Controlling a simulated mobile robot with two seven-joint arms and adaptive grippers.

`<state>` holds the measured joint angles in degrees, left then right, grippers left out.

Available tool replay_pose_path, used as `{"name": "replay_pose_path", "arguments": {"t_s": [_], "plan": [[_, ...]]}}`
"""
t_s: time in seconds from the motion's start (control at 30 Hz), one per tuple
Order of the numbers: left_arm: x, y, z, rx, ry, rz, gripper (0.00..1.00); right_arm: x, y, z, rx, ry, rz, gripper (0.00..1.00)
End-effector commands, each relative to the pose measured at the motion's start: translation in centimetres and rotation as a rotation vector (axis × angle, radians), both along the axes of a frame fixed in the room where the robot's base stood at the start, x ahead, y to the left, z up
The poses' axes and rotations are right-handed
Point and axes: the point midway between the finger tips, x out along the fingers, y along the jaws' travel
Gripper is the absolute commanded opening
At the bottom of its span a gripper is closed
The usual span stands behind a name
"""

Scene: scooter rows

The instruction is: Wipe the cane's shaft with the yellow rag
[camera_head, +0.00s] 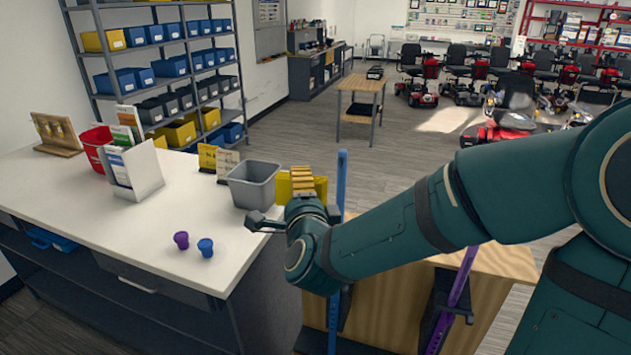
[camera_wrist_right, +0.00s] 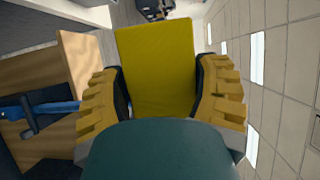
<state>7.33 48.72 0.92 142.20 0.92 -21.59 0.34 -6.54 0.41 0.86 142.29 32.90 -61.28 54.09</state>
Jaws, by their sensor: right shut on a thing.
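My right gripper (camera_head: 301,180) is shut on the yellow rag (camera_head: 320,188), above the gap between the white counter and the wooden stand. In the right wrist view the rag (camera_wrist_right: 157,70) is a flat, stiff-looking yellow piece between the two ridged yellow fingers. A blue cane (camera_head: 342,170) stands upright just right of the rag, its middle hidden by my right arm. It also shows in the right wrist view (camera_wrist_right: 62,106), beside the left finger. A purple cane (camera_head: 462,280) leans at the stand's right part, its top hidden by my arm. Whether rag and blue cane touch is unclear.
The wooden stand (camera_head: 385,302) is below my arm. Scooters (camera_head: 418,75) stand far back.

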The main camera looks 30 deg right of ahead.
Motion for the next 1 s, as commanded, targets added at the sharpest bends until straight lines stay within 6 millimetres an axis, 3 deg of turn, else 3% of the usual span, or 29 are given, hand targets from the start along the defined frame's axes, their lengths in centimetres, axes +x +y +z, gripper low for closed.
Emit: {"name": "replay_pose_path", "arguments": {"t_s": [0.1,0.27,1.0], "plan": [[0.0,0.0,0.1,0.000,-0.001,0.000,0.73,-1.7,-1.2,2.2,-0.033,-0.036,-0.075,0.39],[0.1,0.0,0.2,0.000,-0.002,0.002,0.73,-2.5,-2.0,3.1,-0.053,-0.049,-0.114,0.39],[0.0,0.0,0.8,-0.001,-0.001,0.000,0.73,1.1,-6.3,3.2,-0.053,-0.049,-0.114,0.39]]}}
